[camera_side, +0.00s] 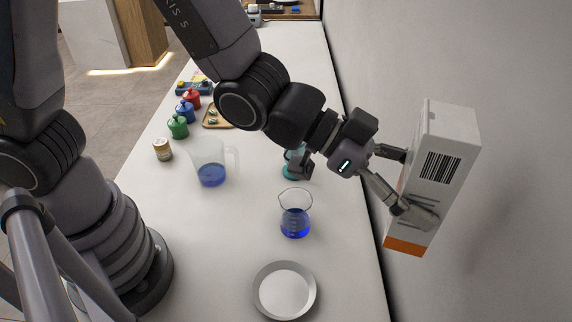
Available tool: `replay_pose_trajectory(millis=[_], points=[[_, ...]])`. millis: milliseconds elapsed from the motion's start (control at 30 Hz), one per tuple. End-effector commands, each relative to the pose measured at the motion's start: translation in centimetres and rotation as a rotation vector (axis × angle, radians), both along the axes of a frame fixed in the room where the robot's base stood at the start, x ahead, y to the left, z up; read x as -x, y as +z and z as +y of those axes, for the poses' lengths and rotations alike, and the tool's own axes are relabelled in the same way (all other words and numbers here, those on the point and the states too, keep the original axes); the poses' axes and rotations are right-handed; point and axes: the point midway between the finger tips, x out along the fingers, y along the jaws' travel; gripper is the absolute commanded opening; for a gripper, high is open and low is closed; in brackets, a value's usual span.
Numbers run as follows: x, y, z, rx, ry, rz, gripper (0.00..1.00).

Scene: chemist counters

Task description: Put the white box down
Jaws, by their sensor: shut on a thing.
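The white box (436,150) is tall, with a barcode on its side and an orange band at its lower end. It is slightly tilted and shows at the right, in front of the grey wall. My gripper (416,187) is shut on the white box, with one finger across its near face and the other at its left edge. The box appears to be in the air, past the counter's right edge in the picture. What lies under the box is not clear.
A beaker (295,222) with blue liquid, a grey-white dish (284,291) and a jug (209,165) stand on the white counter (225,255). Red, blue and green bottles (178,127), a small jar (162,149) and a wooden tray (216,117) stand farther back.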

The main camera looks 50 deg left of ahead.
Motion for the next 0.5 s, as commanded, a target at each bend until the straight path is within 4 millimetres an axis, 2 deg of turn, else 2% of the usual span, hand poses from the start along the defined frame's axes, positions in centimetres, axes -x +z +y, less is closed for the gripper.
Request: replay_pose_trajectory(millis=[33,267,367,467,500], points=[[-1.1,-0.2,0.8,-0.002,0.03,0.002,0.23],[-5.3,-0.3,4.5,-0.001,0.149,0.002,0.23],[-7.7,-0.3,7.1,-0.001,0.225,0.002,0.23],[-10.5,-0.3,10.5,0.001,0.32,0.002,0.23],[-11.7,-0.3,12.2,0.001,0.364,0.002,0.23]])
